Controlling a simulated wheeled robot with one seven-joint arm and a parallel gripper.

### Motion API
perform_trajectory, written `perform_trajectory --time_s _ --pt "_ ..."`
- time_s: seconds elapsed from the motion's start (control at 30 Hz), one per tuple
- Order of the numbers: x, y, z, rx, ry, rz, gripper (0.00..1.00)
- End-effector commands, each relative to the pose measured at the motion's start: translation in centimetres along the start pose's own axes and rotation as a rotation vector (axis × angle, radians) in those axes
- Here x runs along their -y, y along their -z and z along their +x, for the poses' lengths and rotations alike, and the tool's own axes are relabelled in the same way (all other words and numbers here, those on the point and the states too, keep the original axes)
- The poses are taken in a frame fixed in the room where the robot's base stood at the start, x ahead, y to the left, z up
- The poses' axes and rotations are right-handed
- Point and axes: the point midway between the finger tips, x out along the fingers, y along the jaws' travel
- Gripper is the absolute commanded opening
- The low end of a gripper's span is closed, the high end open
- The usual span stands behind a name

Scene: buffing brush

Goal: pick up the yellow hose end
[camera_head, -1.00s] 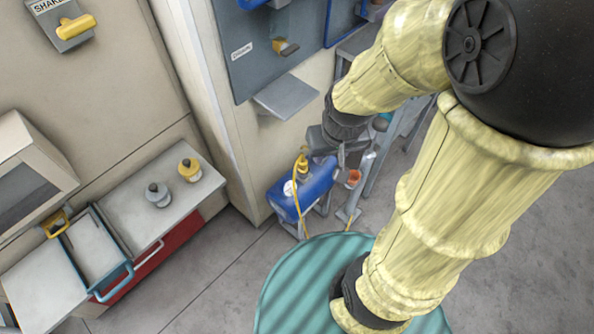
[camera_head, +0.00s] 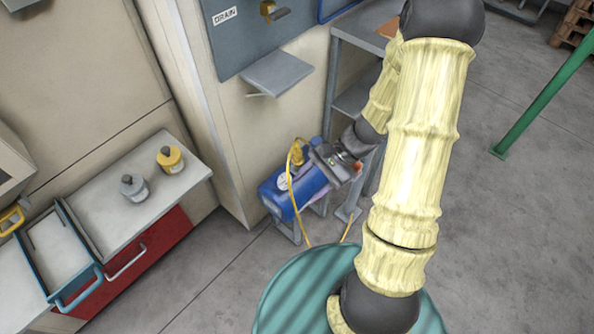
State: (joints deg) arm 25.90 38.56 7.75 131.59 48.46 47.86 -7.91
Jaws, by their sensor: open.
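The yellow hose (camera_head: 296,204) hangs from the yellow fitting on top of a blue tank (camera_head: 280,198) and loops down toward the floor. A further piece of yellow hose (camera_head: 348,229) shows lower right, by the grey stand; its end is too small to make out clearly. My gripper (camera_head: 343,163) is at the tank's right side, above that lower piece of hose. It is open, and its fingers are small and partly merged with the things behind. I cannot tell whether it touches the tank.
A grey shelf unit (camera_head: 352,97) stands right behind the gripper. A small grey ledge (camera_head: 277,73) juts from the wall panel above the tank. A white-topped red cabinet (camera_head: 137,200) carries two small pots at left. The floor at right is clear up to a green post (camera_head: 545,100).

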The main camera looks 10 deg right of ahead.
Motion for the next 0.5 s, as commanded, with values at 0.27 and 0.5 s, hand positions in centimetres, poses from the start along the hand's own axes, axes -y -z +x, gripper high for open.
perform_trajectory --time_s 0.27,0.5 --pt "1.5 11.0 5.7 0.270 0.457 0.372 0.51" --pt "1.4 22.4 6.9 0.426 0.925 0.643 0.51"
